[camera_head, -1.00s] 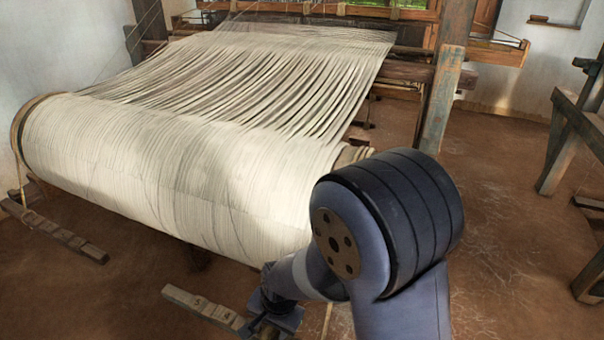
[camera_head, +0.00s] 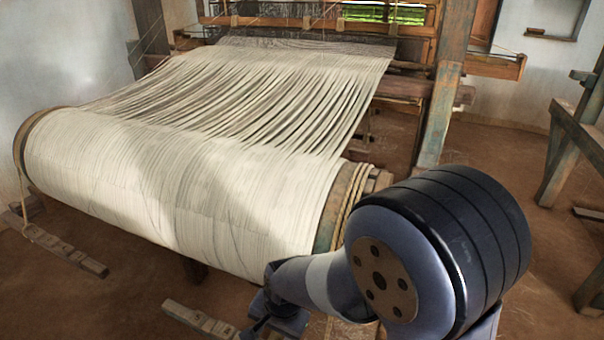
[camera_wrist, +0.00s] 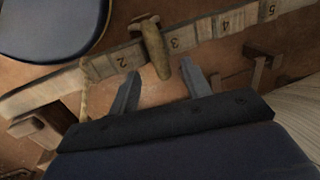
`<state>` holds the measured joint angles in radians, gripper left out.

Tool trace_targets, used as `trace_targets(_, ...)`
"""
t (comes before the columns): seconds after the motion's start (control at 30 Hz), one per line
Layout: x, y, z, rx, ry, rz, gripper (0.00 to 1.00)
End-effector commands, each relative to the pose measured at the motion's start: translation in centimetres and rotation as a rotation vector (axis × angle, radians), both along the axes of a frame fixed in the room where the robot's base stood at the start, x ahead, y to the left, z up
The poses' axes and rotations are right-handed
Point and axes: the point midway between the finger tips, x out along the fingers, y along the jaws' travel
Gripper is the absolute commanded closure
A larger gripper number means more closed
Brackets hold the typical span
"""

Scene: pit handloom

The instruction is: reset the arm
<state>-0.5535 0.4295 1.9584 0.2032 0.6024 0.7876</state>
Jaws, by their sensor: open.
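My gripper (camera_wrist: 160,88) shows in the wrist view with its two grey fingers apart and nothing between them. A numbered wooden beam (camera_wrist: 205,30) runs beyond the fingertips, and a wooden peg (camera_wrist: 155,48) stands on it near the marks 2 and 3. I cannot tell how far the fingertips are from the peg. In the head view my arm is at the lower right, beside the right end of the warp roll (camera_head: 170,190); the fingers themselves do not show clearly there.
White warp threads (camera_head: 260,85) stretch from the roll to the loom frame (camera_head: 445,90) at the back. Short wooden beams lie on the floor at the left (camera_head: 60,248) and front (camera_head: 195,318). A wooden stand (camera_head: 575,150) is at the right. Brown floor (camera_head: 500,170) between is clear.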

Motion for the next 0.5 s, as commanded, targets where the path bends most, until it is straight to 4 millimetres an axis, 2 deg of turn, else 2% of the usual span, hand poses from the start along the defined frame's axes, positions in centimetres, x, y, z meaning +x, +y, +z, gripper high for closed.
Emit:
trace_targets(0.03, 0.0, -0.2, 1.3, 0.003, -0.004, -0.001, 0.54)
trace_targets(0.27, -0.3, -0.9, 5.4, 0.002, -0.004, -0.001, 0.54)
trace_targets(0.3, -0.4, -0.8, 3.4, -0.003, 0.005, 0.001, 0.54)
trace_targets(0.5, -0.1, 0.0, -0.4, -0.003, 0.006, 0.001, 0.54)
